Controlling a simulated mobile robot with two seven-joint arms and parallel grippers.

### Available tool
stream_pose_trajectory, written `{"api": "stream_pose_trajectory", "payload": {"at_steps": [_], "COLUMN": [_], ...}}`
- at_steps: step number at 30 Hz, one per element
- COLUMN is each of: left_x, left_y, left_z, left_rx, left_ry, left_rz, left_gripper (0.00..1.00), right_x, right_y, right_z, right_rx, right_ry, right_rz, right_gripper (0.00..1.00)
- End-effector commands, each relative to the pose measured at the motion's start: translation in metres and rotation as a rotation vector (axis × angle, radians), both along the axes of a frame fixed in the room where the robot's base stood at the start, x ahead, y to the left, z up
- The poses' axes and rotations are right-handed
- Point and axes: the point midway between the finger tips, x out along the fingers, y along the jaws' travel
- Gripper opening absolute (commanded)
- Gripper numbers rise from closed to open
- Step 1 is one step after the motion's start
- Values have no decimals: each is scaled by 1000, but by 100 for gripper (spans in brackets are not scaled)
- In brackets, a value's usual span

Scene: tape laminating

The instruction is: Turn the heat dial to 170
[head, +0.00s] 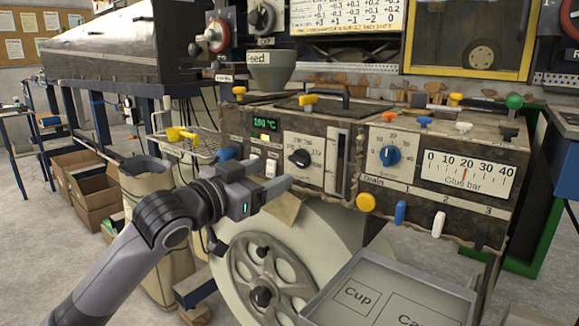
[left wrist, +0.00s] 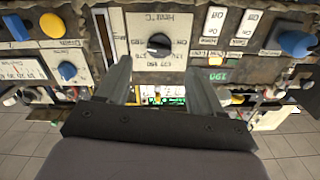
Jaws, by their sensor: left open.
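The heat dial (head: 300,158) is a black knob on a pale numbered plate in the machine's front panel. In the left wrist view the dial (left wrist: 159,44) shows upside down, beyond the gap between my fingertips. A green display (head: 264,125) seems to read 190 °C. My left gripper (head: 272,176) is open and empty, in front of the panel and just below left of the dial. Its two fingers also show in the left wrist view (left wrist: 158,68), on either side of the dial's line, not closed on it. My right gripper is not in view.
A blue dial (head: 390,155) and a glue bar gauge (head: 465,174) are right of a vertical slot. White switches (head: 271,168) sit close behind the gripper. A large wheel (head: 268,280) and a tray (head: 385,300) marked "Cup" are below. A grey funnel (head: 270,72) stands above.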

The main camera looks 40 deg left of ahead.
Motion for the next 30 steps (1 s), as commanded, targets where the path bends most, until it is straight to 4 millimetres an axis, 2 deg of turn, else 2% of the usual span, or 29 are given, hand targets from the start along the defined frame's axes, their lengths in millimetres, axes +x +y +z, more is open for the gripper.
{"api": "stream_pose_trajectory", "payload": {"at_steps": [18,30], "left_x": [63,69], "left_y": [-5,-6], "left_z": [0,-1], "left_rx": [-1,0], "left_ry": [0,1], "left_rz": [0,0], "left_gripper": [67,67], "right_x": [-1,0], "right_y": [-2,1], "right_z": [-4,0], "right_rx": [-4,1], "right_ry": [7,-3], "right_rz": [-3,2], "right_gripper": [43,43]}}
